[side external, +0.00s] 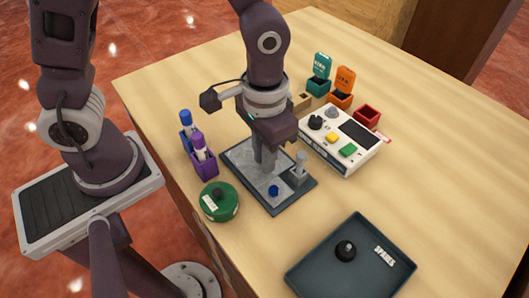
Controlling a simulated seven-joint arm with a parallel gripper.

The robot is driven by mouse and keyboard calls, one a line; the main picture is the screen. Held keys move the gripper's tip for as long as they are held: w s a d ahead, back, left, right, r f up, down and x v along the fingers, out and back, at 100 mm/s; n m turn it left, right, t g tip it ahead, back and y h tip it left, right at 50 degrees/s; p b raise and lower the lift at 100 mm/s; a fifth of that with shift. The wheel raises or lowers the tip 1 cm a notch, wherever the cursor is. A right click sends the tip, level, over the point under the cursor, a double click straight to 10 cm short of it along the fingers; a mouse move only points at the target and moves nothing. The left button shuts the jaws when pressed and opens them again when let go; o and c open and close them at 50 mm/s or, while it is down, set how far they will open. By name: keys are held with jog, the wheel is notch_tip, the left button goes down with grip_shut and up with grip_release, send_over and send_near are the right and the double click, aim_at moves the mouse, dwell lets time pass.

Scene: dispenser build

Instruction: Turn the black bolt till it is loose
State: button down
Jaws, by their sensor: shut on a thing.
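My gripper (265,163) points down over the dark grey base plate (243,178), towards its back part. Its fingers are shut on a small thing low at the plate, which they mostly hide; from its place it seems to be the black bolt. No other black bolt shows on the plate. A blue knob-like part (273,190) sits on the plate in front of the fingers. A grey block with an upright pin (299,170) stands at the plate's right side.
A green round container (219,202) and pen holders (204,164) stand left. A white control box (342,152) stands right, with teal (320,70), orange (344,82) and red (367,116) holders behind. A spares tray (310,283) with a black part (345,251) lies in front.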

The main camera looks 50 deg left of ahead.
jog(key=shift+n, duration=0.4)
jog(key=c, duration=1.4)
grip_release()
notch_tip(320, 180, up, 7)
jog(key=shift+r, duration=0.1)
jog(key=s+a+r+t, duration=0.2)
jog(key=s+a+r, duration=0.1)
jog(key=s+a+r+t, duration=0.1)
jog(key=s+a+r, duration=0.2)
jog(key=a, duration=0.1)
jog(key=s+a+r+t, duration=0.2)
jog(key=s+a+r, duration=0.1)
jog(key=a, duration=0.1)
jog(key=shift+s+a+r+t, duration=0.2)
jog(key=shift+s+r+t, duration=0.1)
jog(key=shift+r, duration=0.1)
